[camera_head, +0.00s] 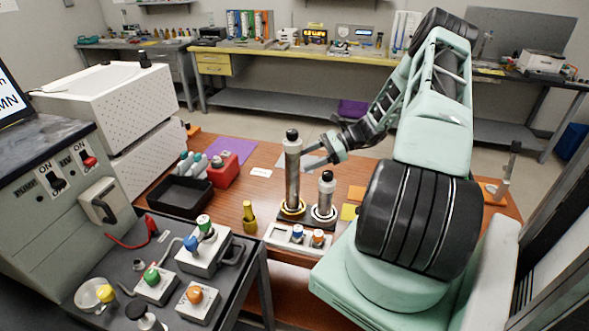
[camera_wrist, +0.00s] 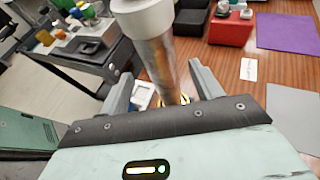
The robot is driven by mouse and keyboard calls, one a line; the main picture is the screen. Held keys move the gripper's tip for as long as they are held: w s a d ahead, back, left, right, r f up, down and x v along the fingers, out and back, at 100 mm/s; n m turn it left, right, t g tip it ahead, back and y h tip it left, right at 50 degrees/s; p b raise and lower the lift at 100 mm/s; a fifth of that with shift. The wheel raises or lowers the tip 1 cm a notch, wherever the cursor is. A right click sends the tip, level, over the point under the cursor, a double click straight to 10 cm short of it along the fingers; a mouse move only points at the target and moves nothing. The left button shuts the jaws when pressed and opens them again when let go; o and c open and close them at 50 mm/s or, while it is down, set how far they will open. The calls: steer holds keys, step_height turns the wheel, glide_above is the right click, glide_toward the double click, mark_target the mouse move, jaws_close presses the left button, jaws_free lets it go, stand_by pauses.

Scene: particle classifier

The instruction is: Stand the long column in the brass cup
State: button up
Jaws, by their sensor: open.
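The long column (camera_head: 292,172), a grey metal cylinder with a white collar and black knob, stands upright in the head view. Its foot is in the brass cup (camera_head: 292,211), a gold ring on a dark base. In the wrist view the column (camera_wrist: 160,55) rises between the fingers, and part of the brass ring (camera_wrist: 185,99) shows at its foot. My gripper (camera_head: 312,156) is at the column's right side, at mid-height. Its fingers (camera_wrist: 162,85) are open, one on each side of the column, with gaps showing. The column's seating inside the cup is hidden.
A shorter column (camera_head: 326,192) stands in a silver-ringed cup (camera_head: 323,219) close on the right. A black tray (camera_head: 180,194) and red block (camera_head: 222,172) are farther left.

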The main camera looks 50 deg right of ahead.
steer(key=shift+b+v, duration=0.4)
steer(key=shift+v, duration=1.9)
